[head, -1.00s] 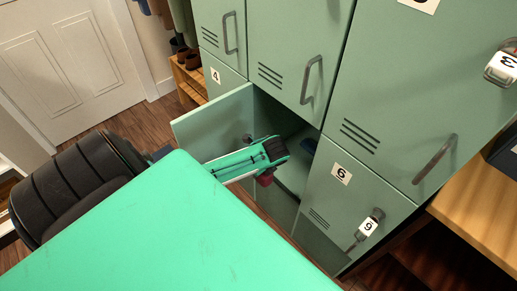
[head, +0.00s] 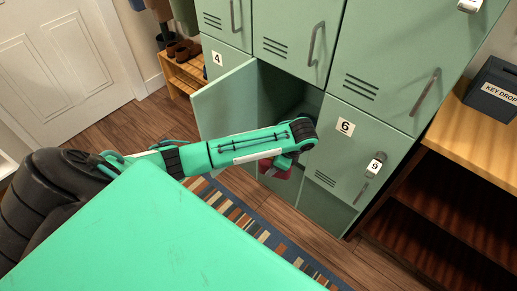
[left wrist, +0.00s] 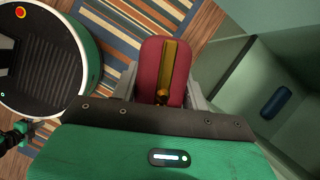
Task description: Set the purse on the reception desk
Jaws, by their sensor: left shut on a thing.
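The purse is a small dark red thing with a gold strip, best seen in the left wrist view (left wrist: 151,58). My left gripper (left wrist: 160,88) is shut on it, one finger at each side. In the head view the purse (head: 268,169) shows partly below my left gripper (head: 287,160), in front of the open locker, above the floor. A wooden desk (head: 465,128) at the right, bearing a dark key drop box (head: 495,90), looks like the reception desk.
A dark blue object (left wrist: 277,102) lies inside the locker (left wrist: 247,75). Closed green lockers fill the back. A striped rug (head: 240,222) lies on the floor. A shoe rack (head: 183,72) stands at the back left.

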